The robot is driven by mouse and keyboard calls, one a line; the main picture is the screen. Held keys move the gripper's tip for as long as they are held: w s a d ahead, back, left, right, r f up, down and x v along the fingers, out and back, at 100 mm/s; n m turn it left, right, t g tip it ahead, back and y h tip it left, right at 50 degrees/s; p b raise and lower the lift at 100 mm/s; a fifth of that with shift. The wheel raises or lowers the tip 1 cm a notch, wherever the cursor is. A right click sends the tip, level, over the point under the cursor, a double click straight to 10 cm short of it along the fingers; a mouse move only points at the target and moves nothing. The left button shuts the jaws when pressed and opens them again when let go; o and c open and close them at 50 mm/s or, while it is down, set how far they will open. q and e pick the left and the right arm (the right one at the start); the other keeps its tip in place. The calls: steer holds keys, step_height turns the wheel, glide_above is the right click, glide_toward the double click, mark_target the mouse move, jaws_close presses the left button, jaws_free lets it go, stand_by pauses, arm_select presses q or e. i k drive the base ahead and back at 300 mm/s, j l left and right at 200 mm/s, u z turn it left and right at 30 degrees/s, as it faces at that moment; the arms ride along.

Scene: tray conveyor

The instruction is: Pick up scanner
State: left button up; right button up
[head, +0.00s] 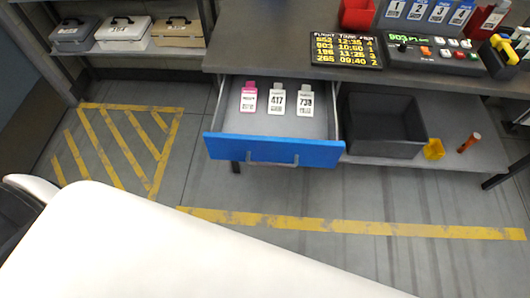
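A yellow and black device that looks like the scanner (504,50) stands on the grey counter at the far right of the head view, right of the control panel. Its right side is close to the picture's edge. Neither of my grippers can be made out in this view. A large white smooth part, which looks like my own arm or body, covers the lower left and middle.
A blue-fronted drawer (272,150) with three tags is pulled open. Control panel (436,55), flight board (346,50) and red bin (357,14) stand on the counter. Black bin (382,146) and yellow cup (434,149) sit below. Cases (124,32) line the left shelf.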

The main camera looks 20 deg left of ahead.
mark_target(502, 45)
steer(key=i+l, duration=0.3)
steer(key=l, duration=0.15)
steer(key=i+l, duration=0.35)
steer(key=l, duration=0.15)
steer(key=i+l, duration=0.3)
steer(key=l, duration=0.15)
steer(key=l+z, duration=0.05)
